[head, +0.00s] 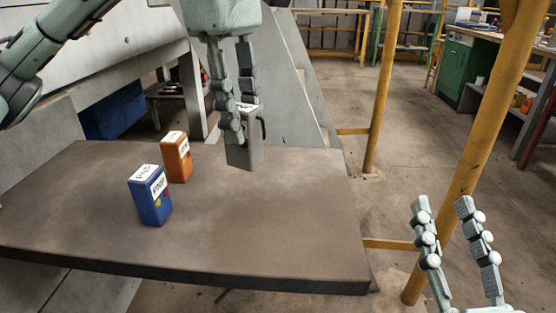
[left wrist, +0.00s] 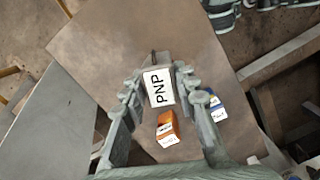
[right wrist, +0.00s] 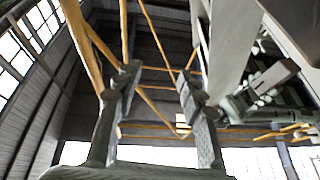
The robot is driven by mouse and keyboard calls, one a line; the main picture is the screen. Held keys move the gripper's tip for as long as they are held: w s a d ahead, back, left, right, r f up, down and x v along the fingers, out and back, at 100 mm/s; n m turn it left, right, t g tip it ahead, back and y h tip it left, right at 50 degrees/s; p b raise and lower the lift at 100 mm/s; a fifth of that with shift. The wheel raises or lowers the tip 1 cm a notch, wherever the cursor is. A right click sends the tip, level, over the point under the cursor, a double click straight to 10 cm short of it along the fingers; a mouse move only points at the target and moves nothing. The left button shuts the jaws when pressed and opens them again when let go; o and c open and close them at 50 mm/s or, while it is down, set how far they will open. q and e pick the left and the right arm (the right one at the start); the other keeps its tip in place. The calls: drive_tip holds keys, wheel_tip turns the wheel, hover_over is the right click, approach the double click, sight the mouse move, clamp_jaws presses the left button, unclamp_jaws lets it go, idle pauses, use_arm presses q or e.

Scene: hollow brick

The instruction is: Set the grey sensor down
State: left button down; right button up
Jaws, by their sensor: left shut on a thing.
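The grey sensor (head: 243,153) is a small upright box with a white label on top and a dark loop at its side. My left gripper (head: 247,110) is shut on it from above and holds it over the right-middle of the table (head: 280,225). In the left wrist view its label (left wrist: 158,87) reads PNP, between the two fingers. I cannot tell whether its bottom touches the table. My right gripper (head: 461,245) is open and empty, off the table's right side; its spread fingers also show in the right wrist view (right wrist: 160,90).
A blue sensor (head: 151,200) and an orange sensor (head: 177,158) stand upright left of the grey one. The table's front and right parts are clear. A sloped grey panel (head: 308,90) rises behind the table. Yellow posts (head: 383,90) stand to the right.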

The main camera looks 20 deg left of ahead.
use_arm(q)
drive_tip(key=w+d+f, duration=0.1)
drive_tip(key=w+f, duration=0.1)
drive_tip(key=w+d+f, duration=0.1)
drive_tip(key=w+f, duration=0.1)
drive_tip(key=f, duration=0.1)
drive_tip(key=w+d+f, duration=0.2)
drive_tip(key=f, duration=0.1)
drive_tip(key=shift+b, duration=0.4)
drive_tip(key=shift+d+f, duration=0.1)
drive_tip(key=shift+f, duration=0.1)
use_arm(e)
drive_tip(key=shift+s+d+r+t, duration=0.25)
drive_tip(key=shift+r+t, duration=0.3)
drive_tip(key=shift+r, duration=0.05)
drive_tip(key=shift+s+d+r+t, duration=0.25)
drive_tip(key=shift+r+t, duration=0.3)
use_arm(q)
drive_tip(key=shift+f, duration=0.1)
drive_tip(key=shift+f, duration=0.1)
drive_tip(key=c, duration=1.2)
unclamp_jaws()
use_arm(e)
drive_tip(key=shift+r, duration=0.2)
